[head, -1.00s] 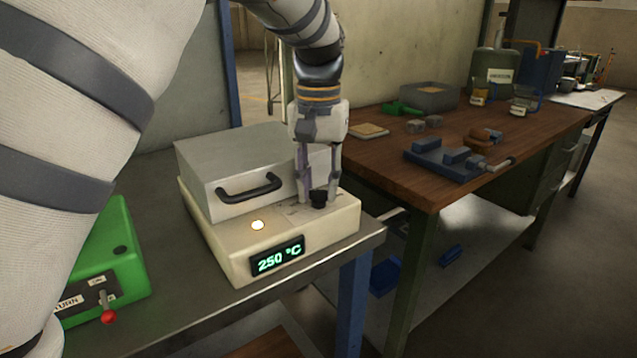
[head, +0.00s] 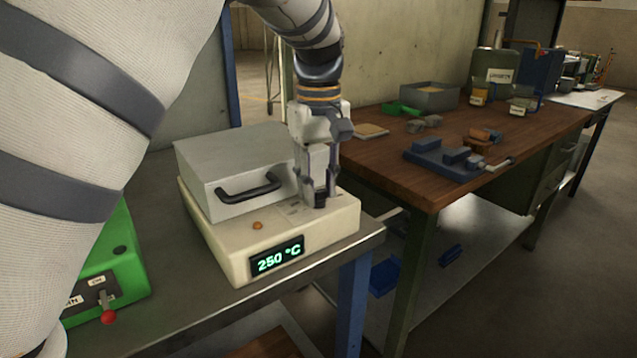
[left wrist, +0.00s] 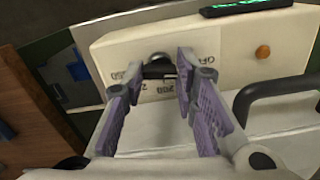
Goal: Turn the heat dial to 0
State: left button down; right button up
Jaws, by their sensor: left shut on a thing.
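The heat dial (head: 319,200) is a small black knob on the right part of the cream furnace base (head: 330,222). My left gripper (head: 318,193) points down over it, its fingers shut on the dial. In the left wrist view the dial (left wrist: 159,66) sits between the two purple-padded fingertips. Printed marks around it include OFF, 200 and 250, partly covered by the fingers. The display (head: 277,258) reads 250 °C. My right gripper is not in view.
A grey furnace lid with a black handle (head: 247,189) stands left of my gripper. An orange lamp (head: 257,226) is on the base. A green box (head: 115,265) with a red-tipped lever is at left. A wooden workbench (head: 400,180) with a blue vise stands at right.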

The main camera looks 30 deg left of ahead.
aim_at(318, 191)
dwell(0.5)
pick_arm(q)
jog(key=c, duration=1.3)
grip_release()
notch_tip(318, 191, up, 12)
jog(key=shift+f, duration=0.1)
